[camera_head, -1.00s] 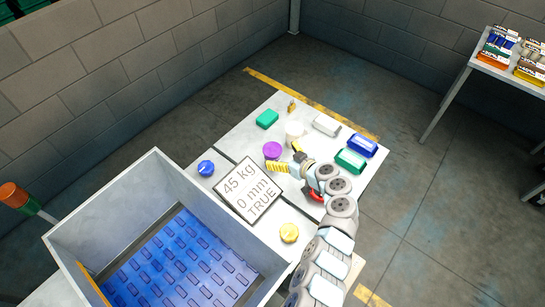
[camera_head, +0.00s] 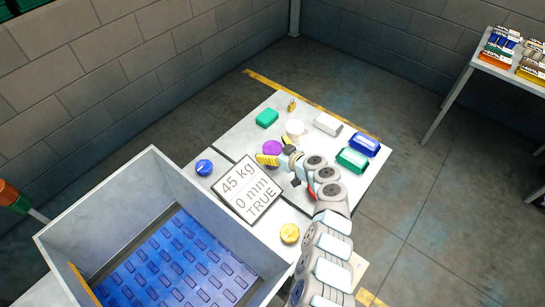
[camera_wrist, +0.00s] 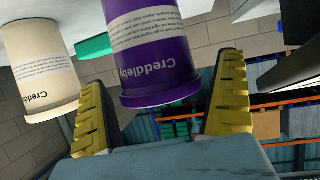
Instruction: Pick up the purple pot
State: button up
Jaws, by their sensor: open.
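The purple pot (camera_head: 272,147) stands on the white table, left of the cream pot (camera_head: 294,128). My gripper (camera_head: 276,155) is low over the table, right at the purple pot's near side. In the wrist view the purple pot (camera_wrist: 153,50) shows large, label upside down, between the two yellow ribbed fingers of my gripper (camera_wrist: 165,92). The fingers are open, with a gap on each side of the pot. How deep the pot sits between them I cannot tell. The cream pot (camera_wrist: 42,65) is just outside the left finger.
A green block (camera_head: 267,118), a white box (camera_head: 327,124) and green (camera_head: 352,160) and blue (camera_head: 364,145) packs lie around. A blue pot (camera_head: 205,168), a sign plate (camera_head: 247,189) and a yellow pot (camera_head: 290,233) are nearer. A large grey bin (camera_head: 185,180) stands at front left.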

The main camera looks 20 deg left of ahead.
jog(key=c, duration=1.2)
